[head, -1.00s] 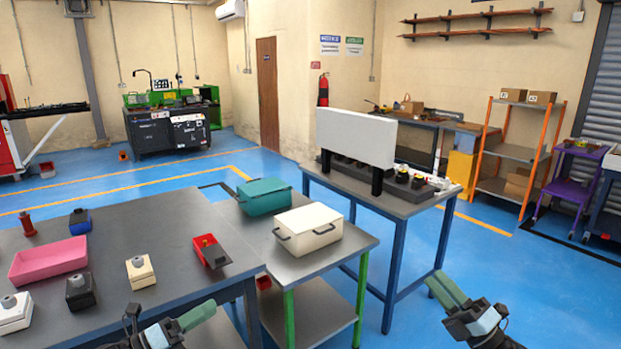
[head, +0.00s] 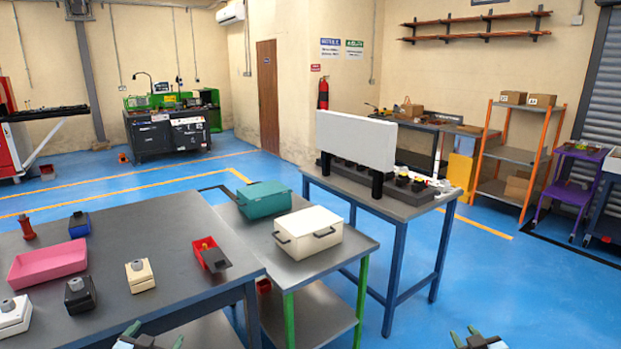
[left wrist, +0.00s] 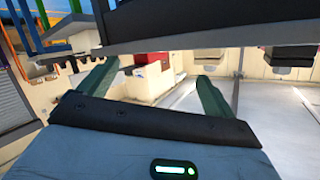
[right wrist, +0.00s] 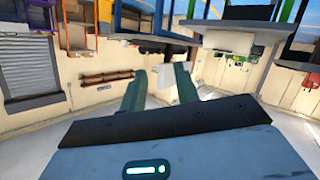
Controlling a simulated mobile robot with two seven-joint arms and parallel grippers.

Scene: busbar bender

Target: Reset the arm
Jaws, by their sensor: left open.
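My left gripper (head: 155,333) shows at the bottom edge of the head view, in front of the left table. In the left wrist view (left wrist: 158,75) its two green fingers stand wide apart with nothing between them. My right gripper (head: 465,333) shows at the bottom right of the head view, over the blue floor. In the right wrist view (right wrist: 160,75) its fingers stand apart by a narrower gap, and nothing is held. Only the gripper tips show in the head view; the arms are out of frame.
The left grey table (head: 160,230) carries a pink tray (head: 47,263), a red bin (head: 206,250) and several small boxes. A lower table (head: 290,268) holds a teal case (head: 264,200) and a cream case (head: 308,234). A white panel (head: 355,140) stands on the blue-legged table.

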